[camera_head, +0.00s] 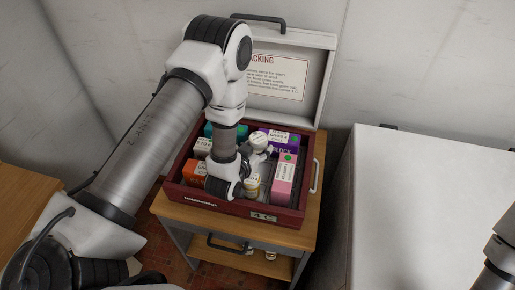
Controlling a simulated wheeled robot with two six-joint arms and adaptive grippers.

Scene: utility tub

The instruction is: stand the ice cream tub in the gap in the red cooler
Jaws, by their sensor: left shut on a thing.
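The red cooler (238,208) stands open on a small wooden-topped cart, packed with cartons and bottles. My left gripper (252,168) is low over the middle of the cooler, partly hidden by its own wrist. It is shut on the ice cream tub (252,186), a small pale tub with a yellowish label, of which only part shows. The tub is at the front middle, left of a pink carton (284,180). The gap and the tub's base are hidden, so I cannot tell whether it touches the cooler floor. My right gripper is out of view.
An orange carton (194,172), a teal carton (211,130) and a purple carton (279,140) crowd the cooler. Its raised lid (315,75) stands behind. A large white chest (430,200) is at right, with a clear top. A wooden surface (25,205) is at left.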

